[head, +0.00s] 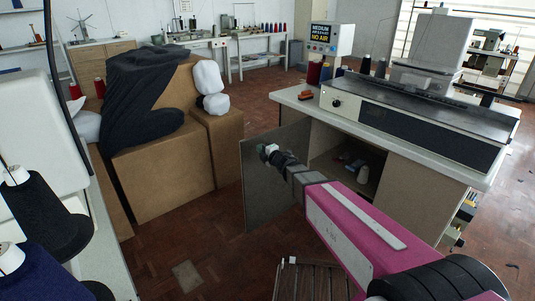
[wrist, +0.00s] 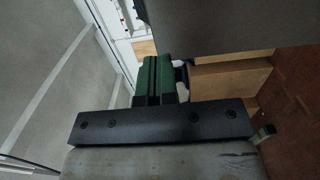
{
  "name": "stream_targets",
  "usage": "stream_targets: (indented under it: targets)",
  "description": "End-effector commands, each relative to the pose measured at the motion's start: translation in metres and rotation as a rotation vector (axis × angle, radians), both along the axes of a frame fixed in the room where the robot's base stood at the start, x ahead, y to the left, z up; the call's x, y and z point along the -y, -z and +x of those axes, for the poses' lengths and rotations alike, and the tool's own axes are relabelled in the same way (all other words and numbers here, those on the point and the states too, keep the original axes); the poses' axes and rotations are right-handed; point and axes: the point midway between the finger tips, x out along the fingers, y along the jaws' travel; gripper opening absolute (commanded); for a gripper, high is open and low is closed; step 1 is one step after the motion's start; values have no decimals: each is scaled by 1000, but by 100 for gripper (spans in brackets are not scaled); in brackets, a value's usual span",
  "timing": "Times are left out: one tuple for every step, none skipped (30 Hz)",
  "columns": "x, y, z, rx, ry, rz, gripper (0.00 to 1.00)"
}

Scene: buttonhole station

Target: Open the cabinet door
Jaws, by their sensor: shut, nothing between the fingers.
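The cabinet door (head: 258,200) is a grey panel standing swung out to the left of the cabinet's opening, so the dark inside shows. The cabinet (head: 425,205) is under a white worktop. My gripper (head: 268,151) is at the upper part of the door, near its free edge, in front of the face turned to me. Whether it touches the door cannot be told. In the wrist view the green-padded fingers (wrist: 155,78) are shut together with nothing between them. A dark grey panel, likely the door (wrist: 215,25), is close beside them.
Cardboard boxes (head: 155,185) with dark cloth stand left of the door, with bare floor between. A machine (head: 410,120) and thread cones sit on the worktop (head: 290,97). Small items (head: 355,165) lie inside the cabinet. A slatted stool (head: 310,281) stands at the front, below my arm.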

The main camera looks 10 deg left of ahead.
Motion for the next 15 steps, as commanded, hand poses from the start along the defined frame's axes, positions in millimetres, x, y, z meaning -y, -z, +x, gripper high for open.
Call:
stream_targets:
  targets:
    - [-9,1,10,1,0,1,0]
    - [-13,1,14,1,0,1,0]
    - [-18,1,19,0,1,0,0]
    - [-21,0,22,0,1,0,0]
    - [-25,0,24,0,1,0,0]
    - [-29,0,28,0,0,0,0]
    - [-32,0,30,0,0,1,0]
    - [-34,0,32,0,0,1,0]
    - [-37,0,34,-1,1,1,0]
    - [-38,0,36,-1,1,1,0]
    - [-40,0,37,-1,1,1,0]
    - [-41,0,38,-1,1,1,0]
    - [-42,0,39,-1,2,1,0]
    - [-43,0,40,-1,2,1,0]
    - [-43,0,40,-1,2,1,0]
